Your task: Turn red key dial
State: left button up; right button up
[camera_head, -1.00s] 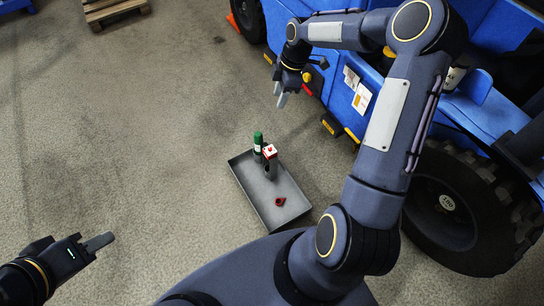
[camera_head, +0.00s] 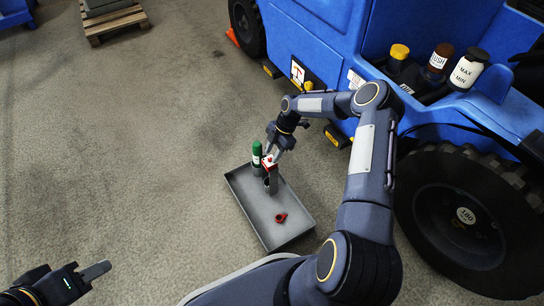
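A small upright piece with a white top and red marking (camera_head: 267,161) stands at the far end of a grey tray (camera_head: 240,200) on the floor. A loose red part (camera_head: 281,217) lies in the tray nearer to me. I cannot tell which of these is the red key dial. My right gripper (camera_head: 271,157) points down at the white-topped piece, its fingers at or beside the top and partly covering it. Whether they grip it is unclear. My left gripper (camera_head: 96,271) is at lower left, away from everything, seen side-on.
A blue vehicle (camera_head: 330,40) with a large black tyre (camera_head: 465,215) stands behind and right, carrying several bottles. A pallet (camera_head: 113,22) is at upper left. The floor at left is clear.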

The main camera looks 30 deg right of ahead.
jog(key=shift+a+f, duration=0.25)
jog(key=shift+f, duration=0.35)
grip_shut()
